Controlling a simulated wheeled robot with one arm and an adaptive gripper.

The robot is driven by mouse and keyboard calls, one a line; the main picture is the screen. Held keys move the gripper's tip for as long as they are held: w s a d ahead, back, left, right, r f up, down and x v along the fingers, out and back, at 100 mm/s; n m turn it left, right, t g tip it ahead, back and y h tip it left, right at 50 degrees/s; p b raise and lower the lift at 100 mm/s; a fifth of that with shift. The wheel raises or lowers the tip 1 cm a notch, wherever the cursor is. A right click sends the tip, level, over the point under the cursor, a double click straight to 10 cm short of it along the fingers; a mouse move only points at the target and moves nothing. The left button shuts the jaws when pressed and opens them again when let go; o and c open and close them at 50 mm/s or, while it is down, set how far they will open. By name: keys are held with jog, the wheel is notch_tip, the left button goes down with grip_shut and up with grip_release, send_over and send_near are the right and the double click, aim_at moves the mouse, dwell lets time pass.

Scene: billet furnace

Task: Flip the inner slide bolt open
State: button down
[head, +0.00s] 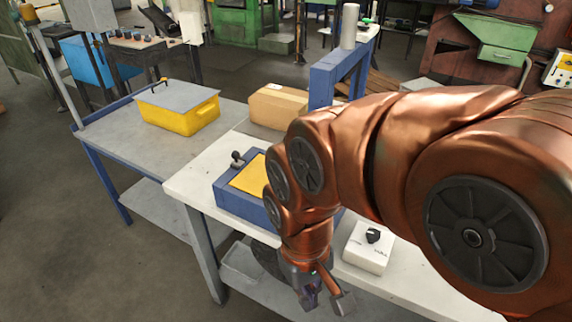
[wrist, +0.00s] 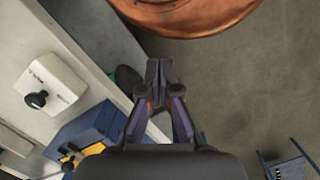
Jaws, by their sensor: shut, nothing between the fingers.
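A blue housing (head: 225,200) with a yellow panel (head: 249,176) sits on the white-topped table, partly hidden behind my arm. A small dark knob-like fitting (head: 237,159) stands at its back left edge. I cannot make out the inner slide bolt for certain in either view. Blue and yellow parts (wrist: 88,133) show at the lower left of the wrist view. My gripper (head: 318,294) hangs beyond the table's front edge, pointing down, apart from the housing. In the wrist view the fingers of my gripper (wrist: 158,68) meet at the tips, shut and empty.
A white control box (head: 367,249) with a black knob stands on the table, right of my wrist; it also shows in the wrist view (wrist: 52,85). A yellow bin (head: 180,115) with a grey lid and a cardboard box (head: 277,106) stand behind. The floor at left is clear.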

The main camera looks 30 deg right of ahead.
jog(key=shift+w, duration=0.1)
jog(key=w+d+r+n, duration=0.1)
jog(key=w+d+r, duration=0.2)
jog(key=w+d, duration=0.3)
jog(key=w+d+r+p, duration=0.1)
jog(key=w+d+r, duration=0.2)
jog(key=w+d, duration=0.3)
jog(key=w+d+r+n+g+p, duration=0.1)
jog(key=w+d+r, duration=0.3)
jog(key=w, duration=0.9)
jog(key=shift+w+d+n+h, duration=0.15)
jog(key=shift+d+n+h, duration=0.15)
jog(key=shift+d, duration=0.85)
jog(key=shift+p+x, duration=1.35)
jog(key=shift+x, duration=3.55)
